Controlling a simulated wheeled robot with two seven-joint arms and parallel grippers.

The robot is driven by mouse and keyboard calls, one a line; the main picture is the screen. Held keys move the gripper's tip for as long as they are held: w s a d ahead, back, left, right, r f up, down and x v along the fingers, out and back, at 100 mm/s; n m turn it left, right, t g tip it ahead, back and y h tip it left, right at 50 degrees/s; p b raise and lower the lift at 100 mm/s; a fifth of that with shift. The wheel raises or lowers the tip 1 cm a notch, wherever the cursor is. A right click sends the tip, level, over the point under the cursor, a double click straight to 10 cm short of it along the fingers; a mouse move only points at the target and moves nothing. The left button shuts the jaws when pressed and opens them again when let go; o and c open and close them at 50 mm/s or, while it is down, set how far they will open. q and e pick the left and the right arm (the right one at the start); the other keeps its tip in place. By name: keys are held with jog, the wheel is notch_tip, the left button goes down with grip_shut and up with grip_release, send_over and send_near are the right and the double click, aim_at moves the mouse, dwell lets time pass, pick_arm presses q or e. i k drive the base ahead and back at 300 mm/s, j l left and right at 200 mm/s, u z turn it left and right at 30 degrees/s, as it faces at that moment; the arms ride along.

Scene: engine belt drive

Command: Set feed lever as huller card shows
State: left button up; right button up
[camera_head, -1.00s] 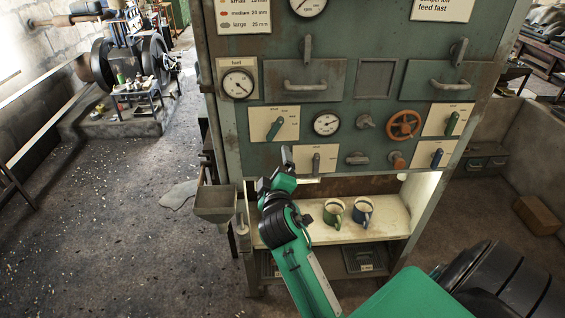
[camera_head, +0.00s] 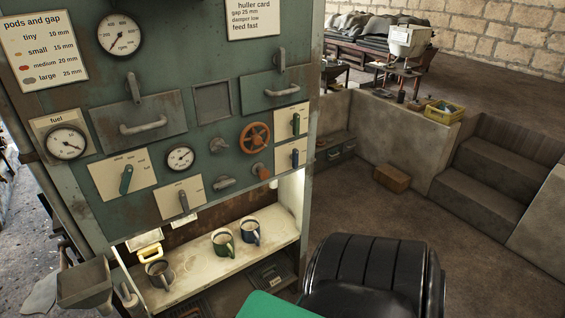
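The huller card (camera_head: 254,17) hangs at the top of the green panel and reads gap 25 mm, damper low, feed fast. The plate labels are too small to read, so I cannot tell which is the feed lever. Neither of my grippers shows.
A pods and gap card (camera_head: 43,50), gauges (camera_head: 119,36), drawers (camera_head: 139,124) and an orange handwheel (camera_head: 255,138) are on the panel. Mugs (camera_head: 222,242) stand on the shelf below. A hopper (camera_head: 84,284) sits at lower left. Floor right of the cabinet is mostly free, with a box (camera_head: 392,178).

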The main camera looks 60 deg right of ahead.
aim_at(295, 122)
jog(key=z, duration=1.45)
